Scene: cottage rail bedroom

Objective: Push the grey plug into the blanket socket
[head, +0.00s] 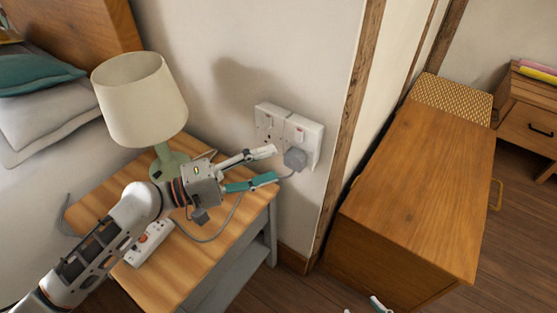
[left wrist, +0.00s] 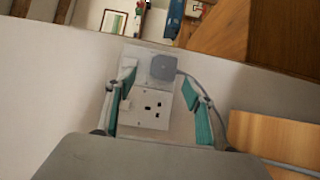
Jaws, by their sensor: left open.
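The grey plug (head: 295,159) sits at the right-hand unit of a white double wall socket (head: 269,122); its cable hangs from it. I cannot tell whether it is fully in. In the left wrist view the plug (left wrist: 161,67) covers the upper socket, and the lower socket (left wrist: 151,108) is empty. My left gripper (head: 273,164) is open and empty, just left of the plug, its fingers pointing at the wall. In the left wrist view its fingertips (left wrist: 160,78) stand either side of the plug, apart from it. My right gripper (head: 364,306) shows only as two separated tips at the bottom edge.
A lamp (head: 140,100) and a white power strip (head: 149,243) stand on the wooden bedside table (head: 185,280) below my left arm. A grey cable runs across the tabletop. A wooden cabinet (head: 420,190) stands to the right, past a timber post (head: 345,135). The bed is at the left.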

